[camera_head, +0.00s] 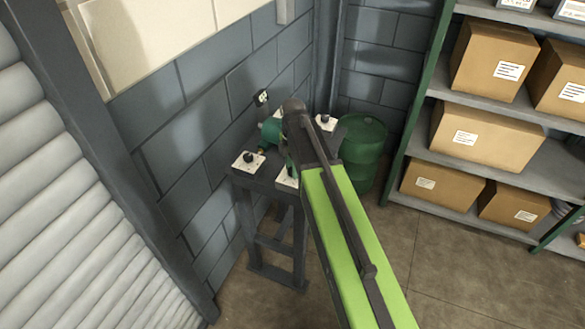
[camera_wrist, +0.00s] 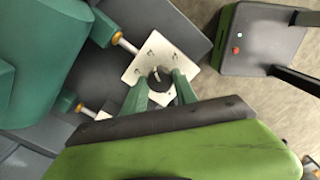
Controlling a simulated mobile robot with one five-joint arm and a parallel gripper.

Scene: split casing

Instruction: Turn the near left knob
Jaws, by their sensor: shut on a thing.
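In the wrist view a round black knob (camera_wrist: 160,80) with a pale pointer mark sits on a square white plate (camera_wrist: 140,70). My gripper (camera_wrist: 161,88) has its two green fingers on either side of this knob and is shut on it. In the head view my arm hides the gripper and most of the nearest white plate (camera_head: 287,180); the held knob is not visible there. Another black knob on a white plate (camera_head: 248,161) stands at the table's left corner, clear of my arm. The green casing (camera_head: 271,131) is partly hidden behind my arm.
The dark table (camera_head: 246,215) stands close to the grey block wall. One more knob plate (camera_head: 326,122) lies to the right of my arm. A green barrel (camera_head: 362,150) stands behind the table, and shelves with cartons (camera_head: 485,135) are at right. Open floor lies at lower right.

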